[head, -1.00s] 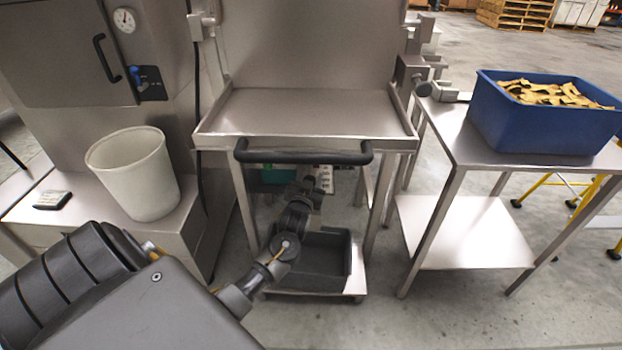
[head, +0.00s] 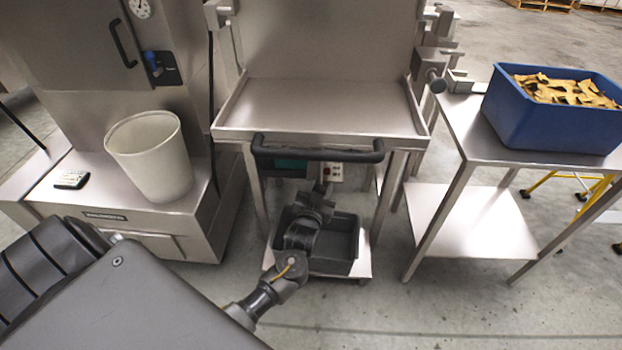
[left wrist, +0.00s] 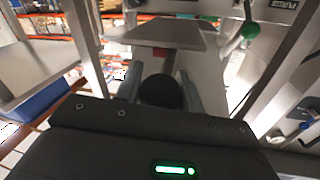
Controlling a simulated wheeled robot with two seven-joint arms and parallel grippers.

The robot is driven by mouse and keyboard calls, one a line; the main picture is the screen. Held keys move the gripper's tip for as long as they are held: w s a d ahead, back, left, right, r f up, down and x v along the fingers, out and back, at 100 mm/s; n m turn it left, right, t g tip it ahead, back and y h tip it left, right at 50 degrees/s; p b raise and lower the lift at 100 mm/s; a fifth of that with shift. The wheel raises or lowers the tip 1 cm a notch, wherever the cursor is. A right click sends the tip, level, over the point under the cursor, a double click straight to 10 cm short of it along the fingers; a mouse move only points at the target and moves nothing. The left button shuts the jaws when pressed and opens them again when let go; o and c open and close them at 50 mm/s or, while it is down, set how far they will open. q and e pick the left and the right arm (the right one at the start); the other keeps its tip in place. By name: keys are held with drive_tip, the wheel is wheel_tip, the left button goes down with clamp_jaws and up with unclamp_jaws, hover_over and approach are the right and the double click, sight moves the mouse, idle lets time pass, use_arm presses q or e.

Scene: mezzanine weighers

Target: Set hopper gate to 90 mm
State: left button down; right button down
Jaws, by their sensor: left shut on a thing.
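In the left wrist view my left gripper (left wrist: 160,88) has its two grey fingers on either side of a dark round knob (left wrist: 161,92) and is shut on it. A flat metal plate (left wrist: 165,34) and a small red part lie just beyond the knob. In the head view my left arm reaches under the steel hopper tray (head: 320,105), below its black front bar (head: 318,153). The fingertips and the knob are hidden there. I cannot make out a gate scale or reading. My right gripper is not in view.
A dark grey bin (head: 335,245) stands on the low shelf under the tray. A white bucket (head: 150,160) is at left. A blue crate (head: 545,130) of tan pieces sits on the right table.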

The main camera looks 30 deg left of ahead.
use_arm(q)
drive_tip(key=shift+s+d+f, duration=0.1)
drive_tip(key=shift+d+f, duration=0.1)
drive_tip(key=c, duration=1.3)
unclamp_jaws()
drive_tip(key=o, duration=0.4)
drive_tip(key=shift+s+a+r, duration=0.1)
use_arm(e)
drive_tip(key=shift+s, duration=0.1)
use_arm(q)
drive_tip(key=shift+s, duration=0.35)
drive_tip(key=v, duration=1)
drive_tip(key=shift+p, duration=0.4)
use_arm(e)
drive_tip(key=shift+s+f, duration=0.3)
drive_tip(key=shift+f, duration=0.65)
